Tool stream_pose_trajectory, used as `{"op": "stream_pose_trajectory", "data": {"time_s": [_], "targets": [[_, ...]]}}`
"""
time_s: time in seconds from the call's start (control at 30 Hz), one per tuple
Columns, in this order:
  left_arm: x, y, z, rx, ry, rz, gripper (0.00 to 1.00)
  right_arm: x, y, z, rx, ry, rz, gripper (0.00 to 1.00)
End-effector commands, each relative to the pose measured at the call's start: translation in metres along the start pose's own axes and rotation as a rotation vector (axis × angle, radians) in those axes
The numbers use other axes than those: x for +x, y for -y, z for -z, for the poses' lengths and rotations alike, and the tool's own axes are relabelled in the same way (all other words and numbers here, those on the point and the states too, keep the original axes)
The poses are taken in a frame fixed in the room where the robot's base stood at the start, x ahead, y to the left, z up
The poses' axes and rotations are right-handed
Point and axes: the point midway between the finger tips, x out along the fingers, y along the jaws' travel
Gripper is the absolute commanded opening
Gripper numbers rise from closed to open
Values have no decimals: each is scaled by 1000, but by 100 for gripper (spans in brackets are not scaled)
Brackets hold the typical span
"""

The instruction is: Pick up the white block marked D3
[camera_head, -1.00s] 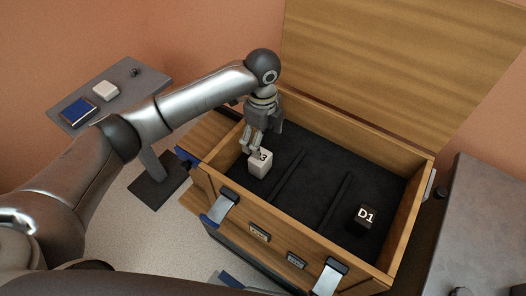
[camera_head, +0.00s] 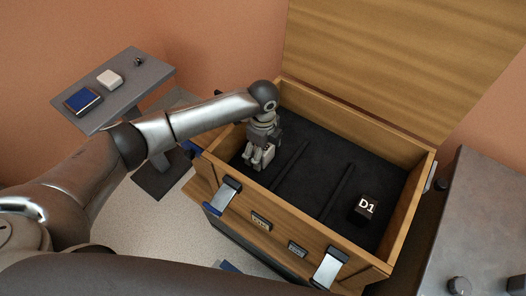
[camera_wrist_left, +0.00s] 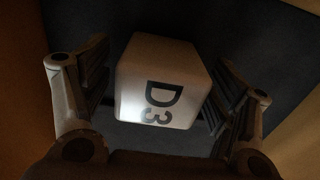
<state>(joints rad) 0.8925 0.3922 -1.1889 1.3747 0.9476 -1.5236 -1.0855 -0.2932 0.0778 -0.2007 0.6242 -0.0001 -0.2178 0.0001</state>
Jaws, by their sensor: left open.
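The white block marked D3 (camera_wrist_left: 160,85) sits between the two open fingers of my left gripper (camera_wrist_left: 160,95) in the left wrist view. Dark gaps show on both sides of it, wider on the left, so the fingers look apart from it. In the head view my left gripper (camera_head: 256,163) points down into the left compartment of the wooden chest. There the block (camera_head: 266,155) is mostly hidden by the fingers. My right gripper is not in view.
The open wooden chest (camera_head: 285,226) has a dark lining with low dividers. A black block marked D1 (camera_head: 366,207) lies in its right compartment. The raised lid (camera_head: 390,60) stands behind. A side table (camera_head: 130,85) holds a white block (camera_head: 110,79) and a blue book (camera_head: 83,101).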

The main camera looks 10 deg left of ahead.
Motion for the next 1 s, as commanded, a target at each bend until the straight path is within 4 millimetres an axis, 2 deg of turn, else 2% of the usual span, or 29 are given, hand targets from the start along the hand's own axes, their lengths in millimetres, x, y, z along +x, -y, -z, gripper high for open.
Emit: {"op": "stream_pose_trajectory", "data": {"time_s": [0.07, 0.47, 0.77, 0.87, 1.0], "targets": [[0, 0, 0, 0, 0, 0, 76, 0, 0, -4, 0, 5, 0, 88], [0, 0, 0, 0, 0, -1, 25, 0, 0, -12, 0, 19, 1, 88], [-6, 0, 0, 0, -1, 1, 25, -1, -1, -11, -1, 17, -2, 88], [-20, 1, 0, 1, -2, 3, 25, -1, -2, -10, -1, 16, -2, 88], [-49, 1, 0, 0, 0, 4, 25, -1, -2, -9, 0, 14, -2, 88]]}}
